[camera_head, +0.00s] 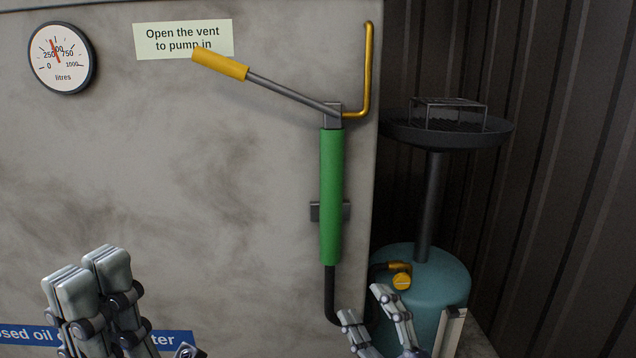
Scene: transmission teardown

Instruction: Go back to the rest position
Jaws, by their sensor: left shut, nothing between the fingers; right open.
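My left gripper (92,272) is at the lower left, in front of the grey tank wall, its fingers pointing up and together with nothing between them. It covers part of a blue label. My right gripper (362,302) is at the bottom, right of centre, with its fingers apart and empty. It is in front of the lower end of the black hose and just left of the teal canister (438,275). The lower parts of both grippers are cut off by the picture's bottom edge.
A green hand pump (331,195) with a yellow-gripped lever (220,64) is mounted on the tank wall (200,170). A gauge (61,57) and a vent sign (183,39) are at upper left. A black drain pan (446,131) stands above the canister. Dark corrugated wall (560,180) is at right.

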